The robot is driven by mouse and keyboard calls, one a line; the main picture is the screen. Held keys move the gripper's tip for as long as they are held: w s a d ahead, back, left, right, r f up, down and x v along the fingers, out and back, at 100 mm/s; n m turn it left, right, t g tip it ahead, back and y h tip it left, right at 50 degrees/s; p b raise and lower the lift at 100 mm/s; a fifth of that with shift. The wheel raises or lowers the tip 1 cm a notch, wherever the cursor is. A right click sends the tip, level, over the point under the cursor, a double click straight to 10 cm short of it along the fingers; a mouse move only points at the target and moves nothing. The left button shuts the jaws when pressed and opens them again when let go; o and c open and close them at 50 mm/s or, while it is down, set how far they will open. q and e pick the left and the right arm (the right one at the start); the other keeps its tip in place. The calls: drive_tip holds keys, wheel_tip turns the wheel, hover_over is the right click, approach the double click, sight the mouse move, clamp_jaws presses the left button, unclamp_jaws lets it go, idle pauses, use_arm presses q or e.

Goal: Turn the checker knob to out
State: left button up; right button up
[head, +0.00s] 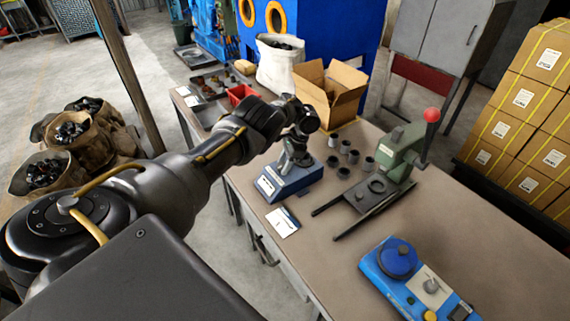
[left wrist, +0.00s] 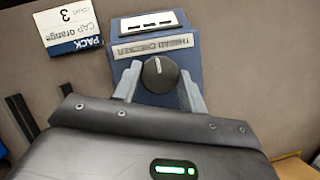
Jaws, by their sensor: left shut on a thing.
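The thread checker (head: 292,184) is a blue box on the table, in the middle of the head view. In the left wrist view its face (left wrist: 155,45) shows upside-down lettering, and its round black knob (left wrist: 160,74) has a white pointer mark near the top of the picture side. My left gripper (head: 294,156) is over the checker in the head view. In the left wrist view its fingers (left wrist: 159,84) stand on both sides of the knob and are shut on it. The knob is hidden by the gripper in the head view. My right gripper is not in view.
A white and blue card (head: 283,221) lies beside the checker; it also shows in the left wrist view (left wrist: 70,25). Several grey cups (head: 343,173) and a green press (head: 397,155) stand to the right. A blue device (head: 405,275) is at the front. An open carton (head: 330,90) is behind.

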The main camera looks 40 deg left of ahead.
use_arm(q)
drive_tip(key=o, duration=1)
drive_tip(key=shift+c, duration=0.2)
drive_tip(key=v, duration=1)
drive_tip(key=shift+r, duration=0.4)
drive_tip(key=shift+d, duration=0.15)
